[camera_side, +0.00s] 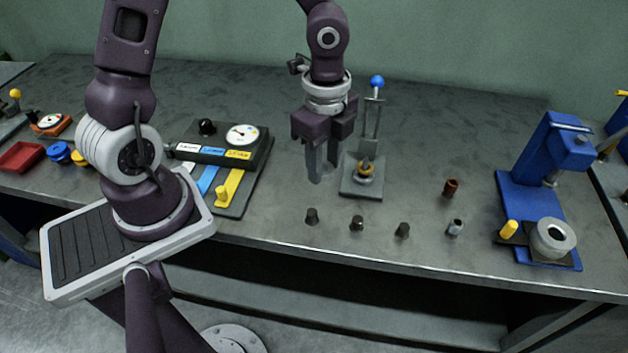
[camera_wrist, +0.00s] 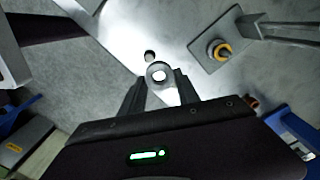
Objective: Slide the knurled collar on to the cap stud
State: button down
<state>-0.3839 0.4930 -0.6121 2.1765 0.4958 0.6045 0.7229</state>
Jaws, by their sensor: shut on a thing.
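My gripper (camera_side: 318,172) hangs fingers-down above the middle of the bench, just left of a small upright fixture. In the wrist view my gripper (camera_wrist: 161,88) is shut on a grey ring-shaped collar (camera_wrist: 159,66), its hole facing the camera. In the side view the fingers hide most of the collar. The fixture's square base plate (camera_side: 350,189) carries a short stud with an orange-yellow ring (camera_side: 365,170) around its base. This stud and ring also show in the wrist view (camera_wrist: 220,50), apart from the collar. I cannot tell whether this is the cap stud.
A post with a blue ball (camera_side: 377,82) rises behind the stud. Several small cylinders, including a dark one (camera_side: 357,222) and a grey one (camera_side: 455,228), stand along the front; a copper one (camera_side: 450,187) is further back. A gauge panel (camera_side: 242,134) lies left, a blue press (camera_side: 545,150) right.

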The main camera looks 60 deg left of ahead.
send_over(368, 160)
jog(key=shift+f, duration=0.4)
jog(key=shift+f, duration=0.1)
jog(key=shift+f, duration=3.15)
jog(key=c, duration=0.8)
grip_release()
